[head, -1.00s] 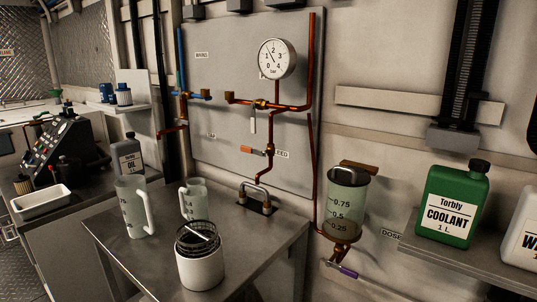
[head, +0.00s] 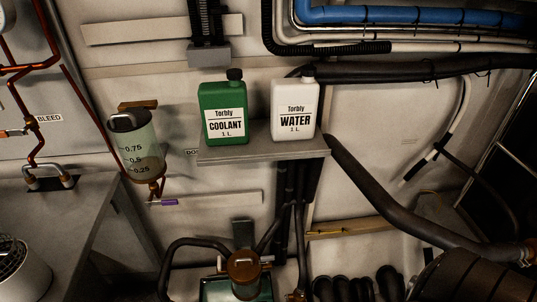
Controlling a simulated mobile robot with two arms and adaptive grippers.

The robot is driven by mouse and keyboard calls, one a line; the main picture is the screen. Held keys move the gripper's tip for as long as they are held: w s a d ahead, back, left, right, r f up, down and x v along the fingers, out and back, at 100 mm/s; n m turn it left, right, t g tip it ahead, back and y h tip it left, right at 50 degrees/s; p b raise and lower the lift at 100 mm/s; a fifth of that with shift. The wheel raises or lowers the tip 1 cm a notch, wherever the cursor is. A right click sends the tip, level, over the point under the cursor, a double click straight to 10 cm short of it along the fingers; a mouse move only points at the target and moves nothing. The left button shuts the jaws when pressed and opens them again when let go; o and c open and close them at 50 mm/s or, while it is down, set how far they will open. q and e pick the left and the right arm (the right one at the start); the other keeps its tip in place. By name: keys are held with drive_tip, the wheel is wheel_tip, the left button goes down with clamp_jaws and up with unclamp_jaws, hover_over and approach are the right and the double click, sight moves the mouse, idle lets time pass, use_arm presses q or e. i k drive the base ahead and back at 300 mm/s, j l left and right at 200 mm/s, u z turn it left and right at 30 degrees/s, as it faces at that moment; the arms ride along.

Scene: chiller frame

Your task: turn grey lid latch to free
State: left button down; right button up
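No part that I can surely name as the grey lid latch shows. A clear dosing vessel (head: 136,150) with level marks hangs on the wall at left, with a dark lid and a wire handle on top. A brown round-topped cylinder (head: 244,265) stands at the bottom middle above a green-edged tank (head: 215,290). A small dark grey upright piece (head: 243,232) shows just behind the cylinder; whether it is a latch I cannot tell. Neither of my grippers is in view.
A shelf (head: 265,150) holds a green coolant jug (head: 224,115) and a white water jug (head: 294,108). Thick black hoses (head: 390,195) run at right. A metal table (head: 60,215) with a white pot (head: 18,270) is at left. A purple-handled valve (head: 165,202) sits below the vessel.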

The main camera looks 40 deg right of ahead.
sight(264, 260)
drive_tip(key=z, duration=1.1)
drive_tip(key=i+l+z, duration=0.1)
drive_tip(key=l+z, duration=0.25)
drive_tip(key=l, duration=0.45)
